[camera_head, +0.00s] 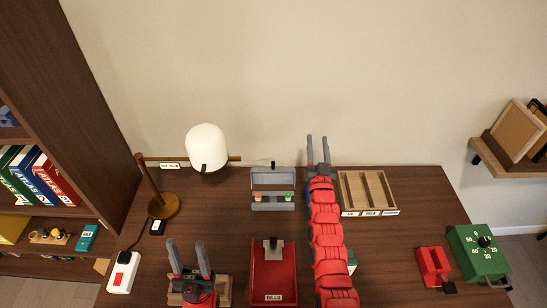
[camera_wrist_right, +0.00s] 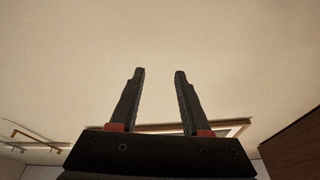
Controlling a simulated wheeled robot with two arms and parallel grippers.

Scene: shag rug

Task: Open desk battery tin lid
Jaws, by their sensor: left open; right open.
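A grey tin (camera_head: 272,202) stands at the back middle of the desk. Its lid (camera_head: 272,177) appears raised at the back, with a small dark tab on its top edge. An orange and a green item show inside. My right gripper (camera_head: 318,142) is open and empty, beyond and to the right of the tin, apart from it. In the right wrist view its two fingers (camera_wrist_right: 159,75) are spread with only bare wall between them. My left gripper (camera_head: 186,246) is open at the front left of the desk, over a wooden tray (camera_head: 222,290), away from the tin.
A lamp (camera_head: 206,147) stands left of the tin. A red clipboard tray (camera_head: 273,285) lies in front of it. A wooden divided tray (camera_head: 350,195) is right of my right arm. A red holder (camera_head: 432,267) and green timer box (camera_head: 480,252) stand at right.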

